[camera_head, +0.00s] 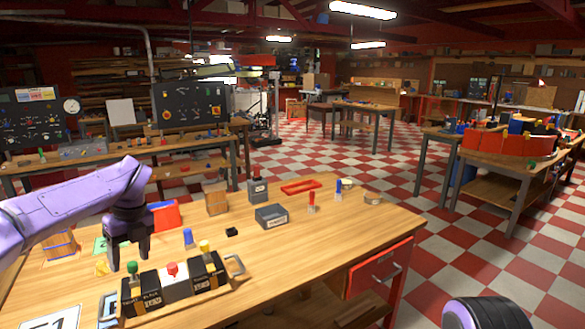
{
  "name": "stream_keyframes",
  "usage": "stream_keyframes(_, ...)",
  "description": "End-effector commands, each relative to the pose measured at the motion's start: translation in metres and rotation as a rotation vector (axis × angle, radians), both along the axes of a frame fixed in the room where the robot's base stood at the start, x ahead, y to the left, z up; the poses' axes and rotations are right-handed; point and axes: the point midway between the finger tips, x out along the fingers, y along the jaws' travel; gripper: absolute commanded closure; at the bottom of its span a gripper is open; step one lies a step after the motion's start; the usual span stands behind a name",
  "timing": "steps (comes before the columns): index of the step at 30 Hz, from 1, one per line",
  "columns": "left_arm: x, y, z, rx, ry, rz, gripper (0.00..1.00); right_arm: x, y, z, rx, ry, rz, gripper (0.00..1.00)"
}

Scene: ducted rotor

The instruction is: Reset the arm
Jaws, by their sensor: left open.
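My left arm (75,208) is purple and comes in from the left over the wooden table (330,235). Its dark left gripper (129,256) points down with its two fingers apart and nothing seen between them. It hangs above or just behind the left end of a tray (236,268) with handles. A green-topped peg (132,268) shows just below the fingers; I cannot tell the exact gap. The tray holds black boxes (142,296) and a white part with a red-topped peg (172,271). My right gripper is not in view; a purple and black part of mine shows at the bottom right.
Loose on the table are a blue peg (188,238), a grey box (271,216), a red tray (301,187), a wooden crate (216,203), a dark canister (257,190) and a red bin (166,215). The table's right front is clear. Other workbenches stand beyond.

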Motion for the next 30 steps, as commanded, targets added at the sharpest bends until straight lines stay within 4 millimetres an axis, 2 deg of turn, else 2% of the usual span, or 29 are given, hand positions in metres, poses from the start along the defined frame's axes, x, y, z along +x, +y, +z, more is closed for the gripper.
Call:
stream_keyframes(5,-0.006,0.001,-0.047,0.188,0.097,-0.185,0.39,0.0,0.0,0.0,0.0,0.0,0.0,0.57)
stream_keyframes(8,-0.013,0.003,-0.084,0.336,0.185,-0.365,0.39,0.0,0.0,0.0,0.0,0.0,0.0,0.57)
stream_keyframes(11,-0.024,0.003,-0.127,0.504,0.303,-0.616,0.39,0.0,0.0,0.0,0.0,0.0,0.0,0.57)
stream_keyframes(14,-0.042,-0.001,-0.179,0.671,0.462,-0.966,0.39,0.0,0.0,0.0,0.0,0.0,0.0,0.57)
stream_keyframes(17,-0.078,-0.014,-0.243,0.804,0.657,-1.446,0.39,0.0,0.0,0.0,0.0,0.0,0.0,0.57)
stream_keyframes(18,-0.099,-0.022,-0.269,0.832,0.738,-1.663,0.39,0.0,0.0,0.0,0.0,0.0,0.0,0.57)
stream_keyframes(20,-0.136,-0.034,-0.305,0.839,0.841,-1.982,0.39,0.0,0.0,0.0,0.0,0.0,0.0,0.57)
stream_keyframes(21,-0.161,-0.041,-0.324,0.821,0.892,-2.172,0.39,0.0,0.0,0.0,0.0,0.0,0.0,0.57)
stream_keyframes(24,-0.225,-0.055,-0.357,0.737,0.972,-2.563,0.39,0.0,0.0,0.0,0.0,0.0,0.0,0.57)
stream_keyframes(27,-0.283,-0.064,-0.374,0.62,0.999,-2.865,0.39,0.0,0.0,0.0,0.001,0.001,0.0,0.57)
stream_keyframes(28,-0.299,-0.066,-0.377,-0.573,-0.989,2.905,0.39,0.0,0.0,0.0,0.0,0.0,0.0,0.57)
stream_keyframes(30,-0.335,-0.07,-0.381,-0.44,-0.9,2.811,0.39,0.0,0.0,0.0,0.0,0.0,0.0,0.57)
